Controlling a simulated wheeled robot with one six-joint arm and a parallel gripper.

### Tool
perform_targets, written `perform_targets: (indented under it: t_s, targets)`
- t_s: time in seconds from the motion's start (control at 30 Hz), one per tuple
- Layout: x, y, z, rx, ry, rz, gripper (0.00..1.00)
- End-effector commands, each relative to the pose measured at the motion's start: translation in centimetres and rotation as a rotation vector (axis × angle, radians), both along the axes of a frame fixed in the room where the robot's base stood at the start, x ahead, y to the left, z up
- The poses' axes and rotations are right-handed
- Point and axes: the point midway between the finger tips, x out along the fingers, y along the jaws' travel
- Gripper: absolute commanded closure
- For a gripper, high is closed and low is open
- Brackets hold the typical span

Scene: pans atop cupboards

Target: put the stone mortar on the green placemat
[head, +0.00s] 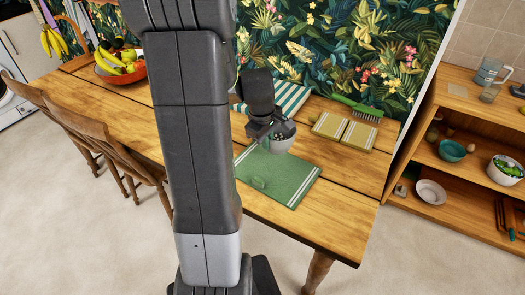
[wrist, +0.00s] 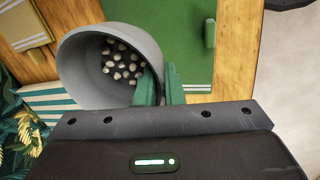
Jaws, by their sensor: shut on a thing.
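The stone mortar (head: 281,147), a grey bowl with several pale round pieces inside, is at the back edge of the green placemat in the head view. In the wrist view the mortar (wrist: 75,80) is tilted in the picture and covers part of the placemat's edge. My gripper (head: 271,131) is shut on the mortar's wall, with one green finger inside the rim and one outside in the wrist view (wrist: 161,85). The green placemat (head: 290,180) lies flat on the table. I cannot tell whether the mortar touches it.
A fruit bowl (head: 119,71) stands far left. The table's front right is clear.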

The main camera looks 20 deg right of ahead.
Motion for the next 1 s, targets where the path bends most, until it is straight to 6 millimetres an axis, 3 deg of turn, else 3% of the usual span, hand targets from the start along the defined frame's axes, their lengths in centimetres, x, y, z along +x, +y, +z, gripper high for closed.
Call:
perform_targets:
  t_s: [0.2,0.7,1.0]
  targets:
    - [0.0,0.0,-3.7,0.000,0.002,0.001,1.00]
    - [0.0,0.0,-8.5,-0.001,-0.001,0.000,1.00]
    - [0.1,0.0,-9.0,-0.001,-0.003,0.001,1.00]
